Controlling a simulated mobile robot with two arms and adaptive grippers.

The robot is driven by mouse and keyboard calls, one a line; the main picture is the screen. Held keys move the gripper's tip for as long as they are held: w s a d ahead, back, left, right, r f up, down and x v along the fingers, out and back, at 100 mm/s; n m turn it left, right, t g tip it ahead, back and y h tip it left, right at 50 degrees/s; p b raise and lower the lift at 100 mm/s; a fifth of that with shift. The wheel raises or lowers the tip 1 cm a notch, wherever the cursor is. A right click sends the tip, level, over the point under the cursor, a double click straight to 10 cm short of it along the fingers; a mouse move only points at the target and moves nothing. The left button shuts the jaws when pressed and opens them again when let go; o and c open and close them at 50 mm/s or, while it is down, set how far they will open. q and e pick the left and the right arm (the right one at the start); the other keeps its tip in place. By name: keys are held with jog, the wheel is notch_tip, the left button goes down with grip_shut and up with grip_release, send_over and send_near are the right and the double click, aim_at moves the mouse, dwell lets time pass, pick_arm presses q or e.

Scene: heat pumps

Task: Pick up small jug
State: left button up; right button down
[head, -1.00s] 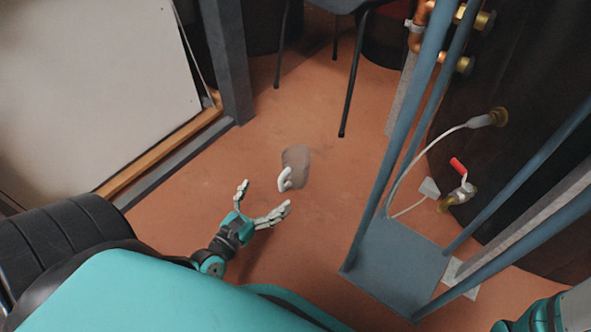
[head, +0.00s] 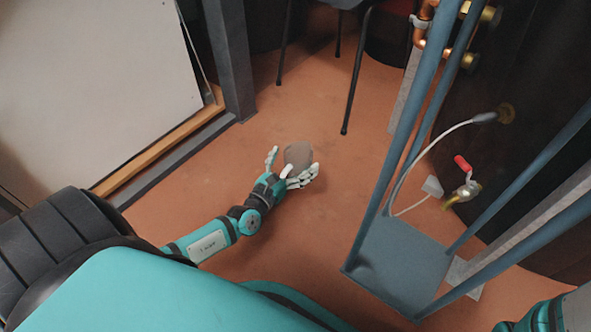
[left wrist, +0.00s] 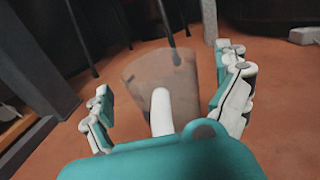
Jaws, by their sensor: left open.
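The small jug (head: 299,155) is a brownish, see-through vessel with a white handle, and it is over the reddish floor in the middle of the head view. My left gripper (head: 288,168) is open, with its fingers on either side of the jug. In the left wrist view the jug (left wrist: 158,80) is between the open fingers of the gripper (left wrist: 165,105), its white handle (left wrist: 161,112) pointing toward the palm. I cannot tell whether the fingers touch it. Part of my right arm shows at the bottom right corner of the head view; its gripper is out of view.
A blue metal frame (head: 398,262) stands to the right, by a dark tank (head: 545,130) with pipes and a red-handled valve (head: 464,178). A white panel (head: 95,80) and grey post (head: 231,60) are at the left. A dark chair (head: 352,75) stands behind. The floor around the jug is clear.

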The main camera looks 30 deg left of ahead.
pick_arm(q)
jog(key=shift+c, duration=0.3)
jog(key=c, duration=1.3)
